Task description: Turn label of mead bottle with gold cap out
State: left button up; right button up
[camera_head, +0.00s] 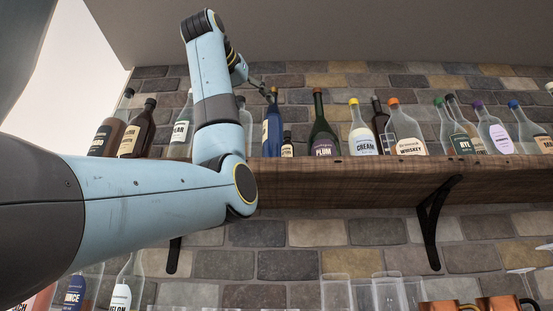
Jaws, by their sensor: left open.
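A blue bottle with a gold-orange cap (272,125) stands upright on the wooden shelf. A strip of its label shows at its left side, and I cannot read it. My left arm reaches up from the left, and my left gripper (264,89) is small in view at the bottle's cap and neck. It is open. I cannot tell whether its fingers touch the bottle. My right gripper is not in view.
The wooden shelf (390,170) holds a small dark bottle (287,146) close beside the blue one, a plum bottle (322,130) to the right, and several others. My arm hides part of a clear bottle (245,122) at left. Glasses stand below.

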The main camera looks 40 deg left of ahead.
aim_at(269, 127)
pick_arm(q)
jog(key=p+x, duration=0.2)
jog(key=x, duration=0.5)
jog(key=shift+w+p, duration=0.15)
jog(key=shift+p, duration=0.2)
jog(key=p+x, duration=0.2)
jog(key=x, duration=0.3)
jog(key=shift+w+a+p, duration=0.2)
jog(key=shift+w+p, duration=0.25)
jog(key=shift+w, duration=0.2)
jog(key=shift+w+a+f, duration=0.1)
jog(key=shift+w, duration=0.15)
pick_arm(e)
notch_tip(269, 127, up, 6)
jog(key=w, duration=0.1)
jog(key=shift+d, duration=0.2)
